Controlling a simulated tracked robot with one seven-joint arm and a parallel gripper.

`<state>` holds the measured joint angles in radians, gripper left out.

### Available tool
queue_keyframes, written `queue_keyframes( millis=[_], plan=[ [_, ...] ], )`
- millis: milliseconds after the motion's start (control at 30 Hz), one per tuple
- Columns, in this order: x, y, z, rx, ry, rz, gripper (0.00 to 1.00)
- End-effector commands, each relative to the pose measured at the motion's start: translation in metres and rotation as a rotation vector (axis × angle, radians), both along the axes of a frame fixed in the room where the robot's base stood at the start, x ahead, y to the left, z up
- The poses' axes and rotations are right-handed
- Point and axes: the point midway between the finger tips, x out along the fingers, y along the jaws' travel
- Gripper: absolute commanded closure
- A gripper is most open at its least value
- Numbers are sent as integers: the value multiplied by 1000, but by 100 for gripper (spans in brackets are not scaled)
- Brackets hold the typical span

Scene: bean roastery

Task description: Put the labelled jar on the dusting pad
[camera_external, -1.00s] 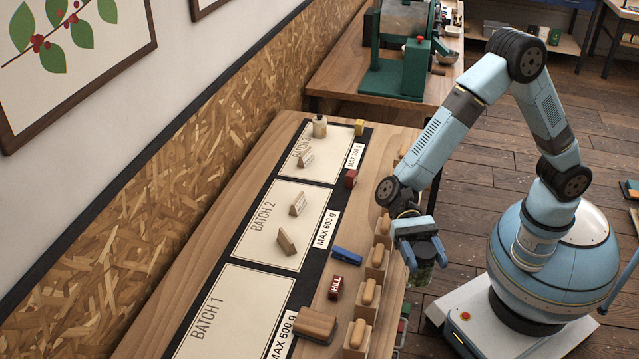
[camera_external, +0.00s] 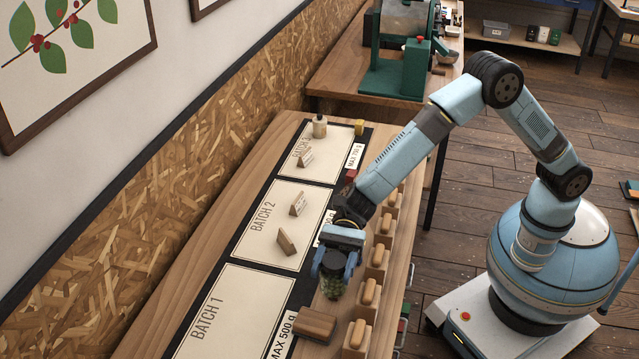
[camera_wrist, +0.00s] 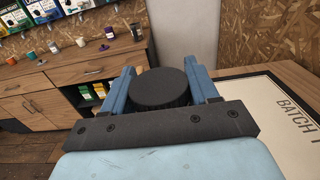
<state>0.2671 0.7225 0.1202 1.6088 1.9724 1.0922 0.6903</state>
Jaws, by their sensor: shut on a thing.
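My gripper (camera_external: 334,268) is shut on a jar (camera_external: 332,288) with a dark lid and greenish contents. It holds the jar upright above the near part of the wooden bench, between the BATCH 1 panel and the row of wooden blocks. In the wrist view the round black lid (camera_wrist: 160,88) sits between the two blue fingers. No label shows on the jar. I cannot tell which surface is the dusting pad; pale panels marked BATCH 1 (camera_external: 235,310) and BATCH 2 (camera_external: 268,238) lie on a dark mat.
A wooden block (camera_external: 315,324) lies just in front of the jar. Blocks with rounded handles (camera_external: 370,290) line the bench's right edge. Small wooden stands (camera_external: 286,242) stand on BATCH 2. BATCH 1 looks clear.

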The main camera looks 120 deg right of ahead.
Motion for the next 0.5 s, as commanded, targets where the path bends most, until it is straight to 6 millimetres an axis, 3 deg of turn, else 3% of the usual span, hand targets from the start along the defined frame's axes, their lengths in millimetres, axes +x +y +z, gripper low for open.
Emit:
queue_keyframes(
  millis=[233,500],
  plan=[
    [31,1,-38,1,1,2,92],
    [46,1,-54,1,-1,1,92]
  ],
)
